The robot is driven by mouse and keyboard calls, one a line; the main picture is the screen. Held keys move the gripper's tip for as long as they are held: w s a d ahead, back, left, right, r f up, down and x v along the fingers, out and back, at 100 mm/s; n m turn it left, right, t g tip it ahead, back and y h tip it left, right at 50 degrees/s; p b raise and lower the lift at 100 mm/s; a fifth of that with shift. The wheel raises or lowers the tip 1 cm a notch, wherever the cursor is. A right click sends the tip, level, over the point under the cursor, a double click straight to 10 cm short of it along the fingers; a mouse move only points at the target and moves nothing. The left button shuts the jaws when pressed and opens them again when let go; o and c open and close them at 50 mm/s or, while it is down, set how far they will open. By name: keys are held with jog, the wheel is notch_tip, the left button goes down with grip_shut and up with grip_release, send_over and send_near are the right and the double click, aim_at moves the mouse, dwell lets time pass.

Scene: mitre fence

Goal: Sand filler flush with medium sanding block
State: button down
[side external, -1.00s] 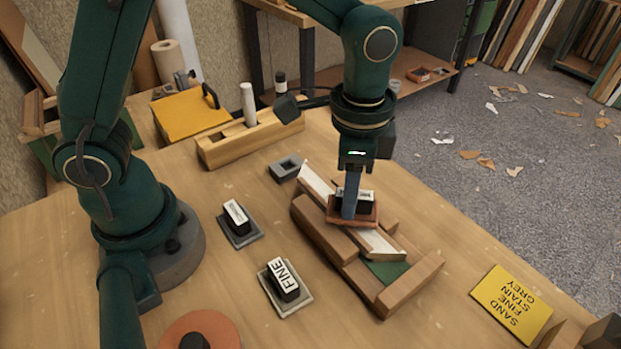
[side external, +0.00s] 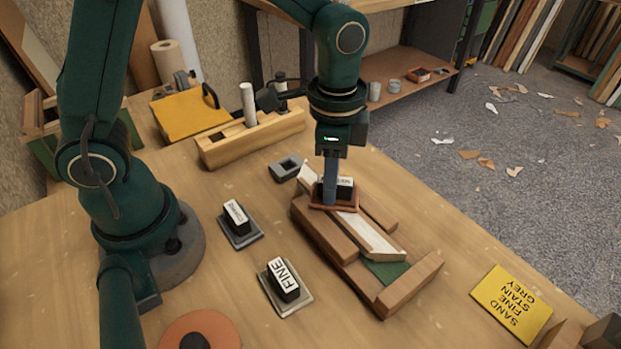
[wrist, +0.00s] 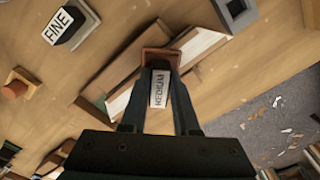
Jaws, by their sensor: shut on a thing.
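My gripper (side external: 331,182) is shut on the medium sanding block (side external: 346,187), which has a reddish-brown base and a black handle. In the wrist view the block's white label (wrist: 158,88) reads MEDIUM between my fingers (wrist: 157,78). The block sits on the far-left part of a pale workpiece (side external: 374,238), which lies diagonally in a wooden fence jig (side external: 330,237). The workpiece also shows in the wrist view (wrist: 197,45). Any filler is hidden or too small to make out.
The FINE block (side external: 284,281) and another labelled block (side external: 237,218) stand on pads left of the jig. A small grey frame (side external: 285,168) lies behind it. A wooden rack (side external: 250,136) stands at the back.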

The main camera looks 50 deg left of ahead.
jog(key=shift+a+f, duration=0.15)
jog(key=shift+a, duration=0.45)
jog(key=shift+s+d+f, duration=0.1)
jog(key=shift+d+f, duration=0.05)
jog(key=shift+d, duration=0.85)
jog(key=shift+s+d+f, duration=0.1)
jog(key=shift+d, duration=0.9)
jog(key=shift+r, duration=0.1)
jog(key=shift+w+r, duration=0.2)
jog(key=shift+r, duration=3.35)
jog(key=shift+d+f, duration=0.65)
jog(key=shift+f, duration=0.2)
